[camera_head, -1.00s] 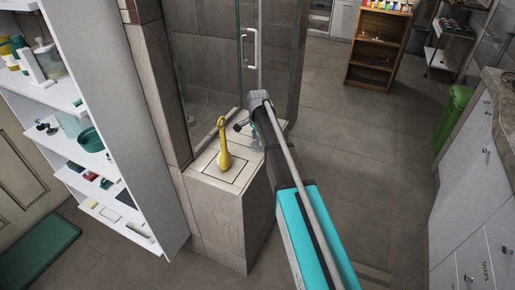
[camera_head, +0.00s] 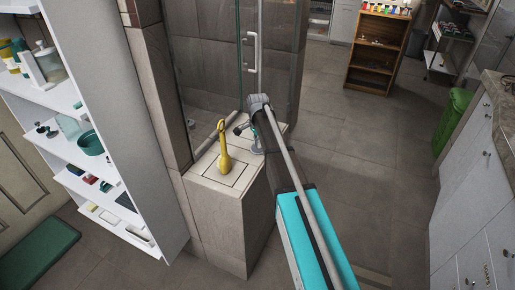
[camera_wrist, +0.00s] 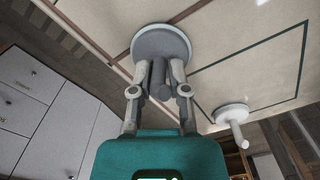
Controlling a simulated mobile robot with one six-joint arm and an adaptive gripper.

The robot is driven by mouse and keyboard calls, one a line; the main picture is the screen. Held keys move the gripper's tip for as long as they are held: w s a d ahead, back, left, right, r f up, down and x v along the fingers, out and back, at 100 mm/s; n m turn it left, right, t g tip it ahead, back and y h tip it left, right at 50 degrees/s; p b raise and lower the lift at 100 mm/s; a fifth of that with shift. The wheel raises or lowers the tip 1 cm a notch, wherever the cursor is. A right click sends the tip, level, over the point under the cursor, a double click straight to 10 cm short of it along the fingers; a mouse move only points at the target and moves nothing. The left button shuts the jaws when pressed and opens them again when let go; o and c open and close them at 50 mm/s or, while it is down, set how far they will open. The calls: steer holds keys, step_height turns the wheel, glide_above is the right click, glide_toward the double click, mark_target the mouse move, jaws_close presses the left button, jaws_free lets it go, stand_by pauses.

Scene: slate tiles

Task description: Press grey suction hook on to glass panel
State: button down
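The grey suction hook shows in the wrist view as a round grey disc (camera_wrist: 160,41) with a short grey post pointing towards the camera. My gripper (camera_wrist: 160,72) has a finger on each side of this post and looks shut on it. In the head view my gripper (camera_head: 257,143) is low over the tiled ledge, largely behind my arm, and the hook is hard to make out. The disc lies close to the ledge top; I cannot tell whether it touches. The glass panel (camera_head: 207,70) stands upright behind the ledge.
The tiled ledge (camera_head: 213,196) holds a yellow object (camera_head: 223,160) left of my gripper. A white hook (camera_wrist: 231,112) sits on the ledge in the wrist view. The glass door has a pale handle (camera_head: 252,50).

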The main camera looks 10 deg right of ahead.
steer(key=shift+r, duration=0.15)
stand_by(0.4)
steer(key=shift+r+p, duration=0.95)
steer(key=shift+p, duration=0.2)
steer(key=s+d+r+p, duration=0.2)
steer(key=s+r+p, duration=0.8)
steer(key=s, duration=0.4)
steer(key=shift+r+p, duration=0.35)
steer(key=shift+r, duration=0.05)
steer(key=shift+w, duration=0.1)
